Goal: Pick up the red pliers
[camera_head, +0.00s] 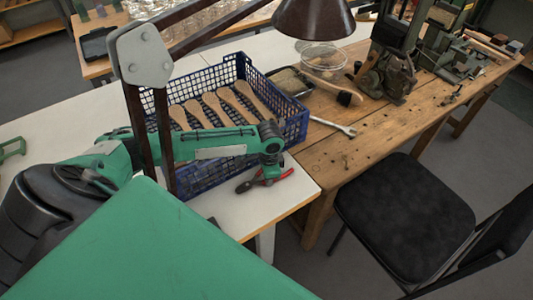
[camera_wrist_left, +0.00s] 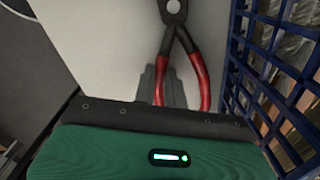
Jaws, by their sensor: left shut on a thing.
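My left gripper (camera_head: 264,179) is down at the pliers from above. In the left wrist view the pliers (camera_wrist_left: 201,77) have their dark head at the top, and the grey fingers of my left gripper (camera_wrist_left: 160,88) are shut on one red handle. I cannot tell whether the pliers touch the table. My right gripper is not in view.
A blue crate (camera_head: 297,128) with several wooden brush handles (camera_head: 212,104) stands close beside my left gripper. A wrench (camera_head: 336,125) and a wire basket (camera_head: 323,60) are on the wooden bench (camera_head: 350,160). A black chair (camera_head: 405,205) stands in front. A dark lamp arm (camera_head: 135,130) crosses my left arm.

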